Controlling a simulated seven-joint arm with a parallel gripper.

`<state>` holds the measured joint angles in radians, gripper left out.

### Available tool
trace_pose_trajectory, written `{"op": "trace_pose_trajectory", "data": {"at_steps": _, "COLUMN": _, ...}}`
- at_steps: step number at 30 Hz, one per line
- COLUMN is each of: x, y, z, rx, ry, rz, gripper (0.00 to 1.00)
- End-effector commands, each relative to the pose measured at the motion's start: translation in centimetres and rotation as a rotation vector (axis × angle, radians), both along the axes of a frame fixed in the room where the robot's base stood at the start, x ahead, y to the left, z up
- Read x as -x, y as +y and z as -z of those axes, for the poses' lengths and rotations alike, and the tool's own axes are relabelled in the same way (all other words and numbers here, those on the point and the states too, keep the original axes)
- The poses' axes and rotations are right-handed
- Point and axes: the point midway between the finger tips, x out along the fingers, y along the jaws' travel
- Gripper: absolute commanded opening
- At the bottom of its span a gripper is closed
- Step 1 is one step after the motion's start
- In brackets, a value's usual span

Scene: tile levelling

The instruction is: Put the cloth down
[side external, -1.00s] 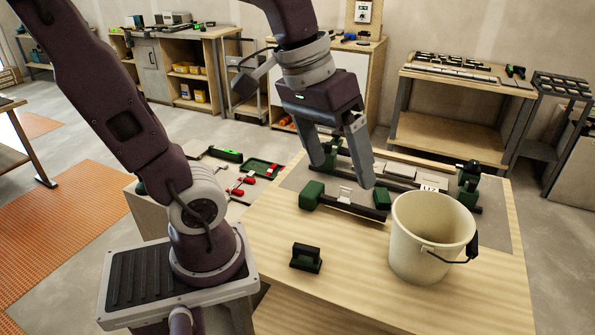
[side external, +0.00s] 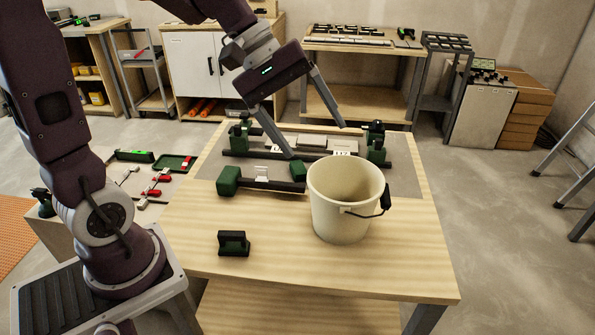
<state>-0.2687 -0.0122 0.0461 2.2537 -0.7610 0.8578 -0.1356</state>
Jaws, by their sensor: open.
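No cloth shows in this view. My gripper (side external: 317,141) is open, tilted, with its fingers spread wide and nothing visible between them. It hangs in front of the tile fixture, just behind and above the cream bucket (side external: 337,212) in the picture. The bucket stands upright on the wooden bench, its dark handle grip (side external: 385,197) hanging at the right. The bucket's bottom is hidden, so I cannot tell whether anything lies in it.
Dark bars with green end blocks (side external: 229,181) and pale tiles (side external: 313,142) lie on a grey mat behind the bucket. A side table (side external: 129,186) holds red-handled tools. The bench's front right is clear.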

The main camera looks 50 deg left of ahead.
Motion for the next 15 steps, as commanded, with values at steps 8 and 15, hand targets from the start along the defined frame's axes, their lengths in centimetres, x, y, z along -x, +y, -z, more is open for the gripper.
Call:
{"op": "trace_pose_trajectory", "data": {"at_steps": 8, "x": -14.8, "y": 18.4, "z": 15.8, "rx": 0.587, "ry": 0.294, "rz": -1.014, "gripper": 0.79}}
{"op": "trace_pose_trajectory", "data": {"at_steps": 15, "x": -14.1, "y": 27.7, "z": 26.6, "rx": 0.769, "ry": 0.371, "rz": -1.465, "gripper": 0.79}}
